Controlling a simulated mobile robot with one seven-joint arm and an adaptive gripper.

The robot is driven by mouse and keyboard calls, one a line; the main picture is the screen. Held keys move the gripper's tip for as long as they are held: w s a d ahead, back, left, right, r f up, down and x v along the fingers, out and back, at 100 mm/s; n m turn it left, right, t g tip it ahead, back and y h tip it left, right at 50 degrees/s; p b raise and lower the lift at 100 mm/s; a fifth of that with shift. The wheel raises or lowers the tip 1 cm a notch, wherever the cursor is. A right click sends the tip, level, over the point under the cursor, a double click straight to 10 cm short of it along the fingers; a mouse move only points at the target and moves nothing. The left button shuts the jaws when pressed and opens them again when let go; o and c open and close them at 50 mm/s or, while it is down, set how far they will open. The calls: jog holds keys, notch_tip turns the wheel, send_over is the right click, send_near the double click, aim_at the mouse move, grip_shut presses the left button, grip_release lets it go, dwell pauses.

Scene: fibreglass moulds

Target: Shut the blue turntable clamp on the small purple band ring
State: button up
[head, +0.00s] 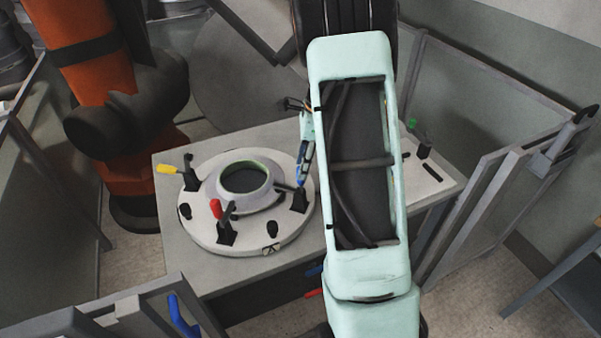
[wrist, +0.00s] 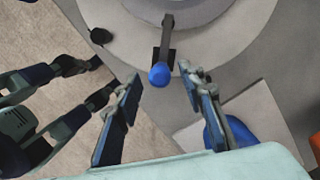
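The band ring (head: 229,198), pale purple-grey with a greenish inner edge, sits in the middle of the round white turntable (head: 190,232) in the head view. Its edge shows at the top of the wrist view (wrist: 170,8). The blue clamp's dark base (head: 299,202) stands at the turntable's right side, with a dark arm pointing toward the ring. In the wrist view its blue knob (wrist: 159,75) faces the camera. My gripper (wrist: 160,84) is open, its fingertips on either side of the knob, with gaps visible. In the head view my arm partly hides the gripper (head: 304,176).
A yellow-handled clamp (head: 167,169) and a red-handled clamp (head: 216,209) stand on the turntable's left and front. A green-topped item (head: 412,125) is at the table's right. An orange robot arm (head: 95,80) stands at the left. Grey fence panels (head: 480,110) border the right.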

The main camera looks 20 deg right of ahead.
notch_tip(320, 180, up, 8)
jog(key=d, duration=0.1)
jog(key=shift+s+d, duration=0.15)
jog(key=shift+s, duration=0.2)
jog(key=shift+f, duration=0.1)
